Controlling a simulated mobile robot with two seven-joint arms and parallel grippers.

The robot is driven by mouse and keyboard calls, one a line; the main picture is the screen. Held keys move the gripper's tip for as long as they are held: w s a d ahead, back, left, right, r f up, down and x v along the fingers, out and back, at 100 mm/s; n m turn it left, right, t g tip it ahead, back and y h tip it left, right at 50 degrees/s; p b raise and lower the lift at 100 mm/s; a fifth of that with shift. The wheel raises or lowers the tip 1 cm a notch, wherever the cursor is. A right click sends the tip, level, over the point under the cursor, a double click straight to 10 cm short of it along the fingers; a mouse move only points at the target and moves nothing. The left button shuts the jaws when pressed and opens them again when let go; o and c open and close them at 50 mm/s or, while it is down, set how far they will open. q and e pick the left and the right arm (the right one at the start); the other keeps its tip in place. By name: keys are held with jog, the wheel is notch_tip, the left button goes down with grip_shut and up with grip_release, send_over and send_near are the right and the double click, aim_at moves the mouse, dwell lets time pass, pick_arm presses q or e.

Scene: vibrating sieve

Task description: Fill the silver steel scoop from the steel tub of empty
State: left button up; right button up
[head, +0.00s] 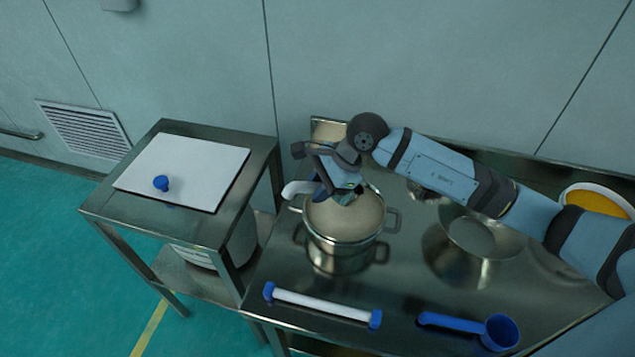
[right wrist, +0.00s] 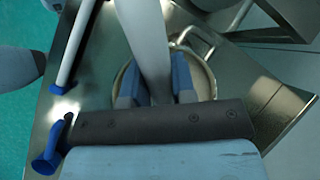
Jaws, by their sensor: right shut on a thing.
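The steel tub (head: 316,240) is a round pot with two side handles on the steel table, with a flat beige surface inside its rim. My right gripper (head: 338,187) is over the tub and shut on a pale grey bar, which I take to be the silver scoop's handle (head: 298,188). In the right wrist view the bar (right wrist: 145,40) runs between the blue fingers (right wrist: 157,90), with the tub's beige inside behind them. The scoop's bowl is hidden, so I cannot tell whether it touches the contents or holds any. My left gripper is not in view.
A white bar with blue ends (head: 320,304) and a blue scoop (head: 455,323) lie along the table's front. A shiny steel bowl (head: 475,238) stands right of the tub, a bowl of yellow (head: 597,203) farther right. A side table (head: 180,220) with a white board (head: 200,165) stands left.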

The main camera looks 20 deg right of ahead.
jog(key=d+f+b, duration=0.3)
jog(key=f+b, duration=0.2)
jog(key=f, duration=0.4)
jog(key=shift+w+d+f, duration=0.2)
jog(key=shift+w+d, duration=0.05)
jog(key=shift+d, duration=0.1)
dwell(0.3)
dwell(0.9)
